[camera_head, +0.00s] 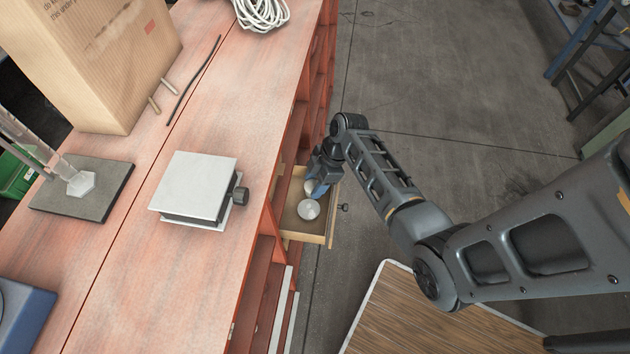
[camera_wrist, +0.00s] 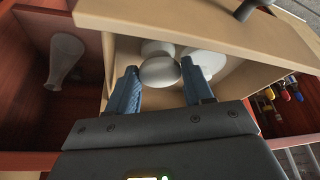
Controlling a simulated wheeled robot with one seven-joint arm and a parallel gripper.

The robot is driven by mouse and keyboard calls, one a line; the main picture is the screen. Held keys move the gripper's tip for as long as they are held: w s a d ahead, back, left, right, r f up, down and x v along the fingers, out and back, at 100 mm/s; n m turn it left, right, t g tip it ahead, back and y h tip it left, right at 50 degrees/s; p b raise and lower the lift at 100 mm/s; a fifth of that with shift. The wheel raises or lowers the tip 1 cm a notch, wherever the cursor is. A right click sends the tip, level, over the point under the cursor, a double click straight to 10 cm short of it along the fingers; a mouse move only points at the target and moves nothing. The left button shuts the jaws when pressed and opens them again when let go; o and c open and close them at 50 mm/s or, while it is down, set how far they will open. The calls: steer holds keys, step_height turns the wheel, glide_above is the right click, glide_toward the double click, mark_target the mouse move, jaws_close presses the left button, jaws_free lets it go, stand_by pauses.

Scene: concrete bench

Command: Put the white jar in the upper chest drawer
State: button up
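The upper chest drawer (camera_head: 327,238) is pulled out from the red bench front in the head view; its pale wooden wall (camera_wrist: 215,28) fills the upper wrist view. My gripper (camera_wrist: 160,76) points into the drawer, its two blue fingers on either side of a rounded white jar (camera_wrist: 159,72). Both fingertips appear to touch its sides. In the head view the jar (camera_head: 310,187) shows partly beside my gripper (camera_head: 316,188). Its base is hidden, so I cannot tell whether it rests on the drawer floor.
A second round white thing (camera_head: 309,209) lies in the drawer, close beside the jar; it also shows in the wrist view (camera_wrist: 207,61). A clear or whitish vessel (camera_wrist: 65,58) stands in a compartment left of the drawer. Several coloured tools (camera_wrist: 283,92) lie at right.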

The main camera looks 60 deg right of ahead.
steer(key=o, duration=0.4)
steer(key=shift+r, duration=0.15)
steer(key=v, duration=1.2)
steer(key=s+a+f+m+h, duration=0.1)
steer(key=a, duration=0.1)
steer(key=s+a+f+m+t+h, duration=0.1)
steer(key=s+a, duration=0.1)
steer(key=a, duration=0.1)
steer(key=s+a+f+m+h, duration=0.1)
steer(key=s+a, duration=0.1)
steer(key=shift+s+a+f+t+p, duration=0.15)
steer(key=shift+a+f+t+p, duration=0.05)
steer(key=shift+f+t+p, duration=0.15)
steer(key=s+a+r+m+t, duration=0.2)
steer(key=s+a+r+t, duration=0.1)
steer(key=r, duration=0.6)
steer(key=s+a+r+m+t, duration=0.2)
steer(key=s+a+r+t, duration=0.2)
steer(key=r, duration=0.5)
steer(key=s+a+r+m+t, duration=0.2)
steer(key=s+a+r+t, duration=0.1)
steer(key=s+a+r, duration=0.4)
steer(key=shift+s+a+r, duration=0.1)
steer(key=shift+a+r, duration=0.25)
steer(key=shift+r, duration=0.2)
steer(key=shift+s+a+r, duration=0.1)
steer(key=shift+a+r, duration=0.25)
steer(key=shift+r, duration=0.2)
